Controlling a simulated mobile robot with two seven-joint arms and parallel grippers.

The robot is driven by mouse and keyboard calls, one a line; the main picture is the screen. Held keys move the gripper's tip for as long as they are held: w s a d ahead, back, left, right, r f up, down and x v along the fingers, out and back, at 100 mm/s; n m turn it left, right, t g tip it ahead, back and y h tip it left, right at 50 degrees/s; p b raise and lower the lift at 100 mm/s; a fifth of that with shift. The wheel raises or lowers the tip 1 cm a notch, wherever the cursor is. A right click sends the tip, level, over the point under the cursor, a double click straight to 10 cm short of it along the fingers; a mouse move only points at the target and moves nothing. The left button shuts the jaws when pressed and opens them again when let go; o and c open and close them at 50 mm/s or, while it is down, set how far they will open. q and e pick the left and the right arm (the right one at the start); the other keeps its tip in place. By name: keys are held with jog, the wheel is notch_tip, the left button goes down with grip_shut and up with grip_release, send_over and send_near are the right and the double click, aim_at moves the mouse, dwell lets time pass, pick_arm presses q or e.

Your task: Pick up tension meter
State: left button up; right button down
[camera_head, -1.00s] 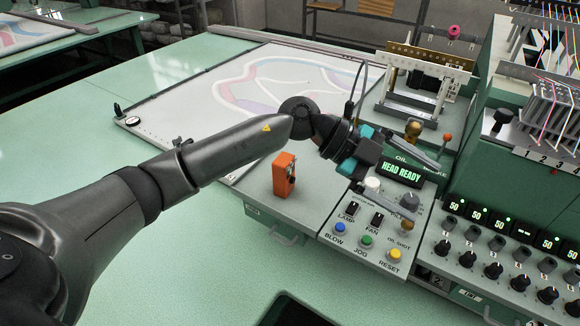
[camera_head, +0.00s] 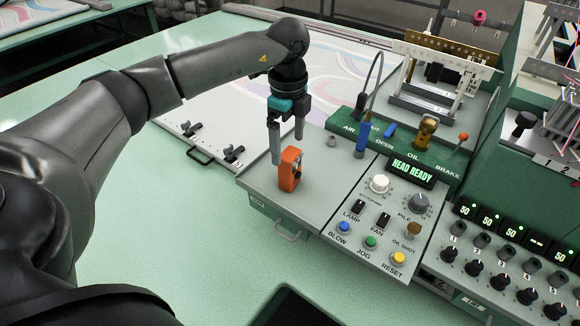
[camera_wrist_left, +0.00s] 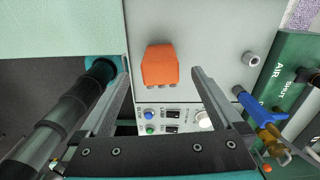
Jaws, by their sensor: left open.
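The tension meter, an orange upright box (camera_head: 290,170), stands on the grey panel left of the control buttons. My left gripper (camera_head: 287,150) points down over it with its two fingers spread and nothing held. In the head view one finger is left of the meter and the other is behind its top. In the left wrist view the orange meter (camera_wrist_left: 160,66) lies between the lines of the two fingers, near the tips. I cannot tell if a finger touches it. My right gripper is not in view.
A control panel with knobs and buttons (camera_head: 370,242) lies just right of the meter. A blue valve (camera_head: 362,138) with a hose and a green strip of levers (camera_head: 400,150) stand behind it. The green table (camera_head: 190,240) is clear in front.

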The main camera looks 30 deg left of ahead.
aim_at(290, 170)
pick_arm(q)
jog(key=f+p, duration=0.1)
jog(key=f, duration=0.8)
jog(key=shift+d, duration=0.2)
jog(key=shift+c, duration=0.2)
jog(key=c, duration=1.5)
jog(key=shift+r, duration=0.15)
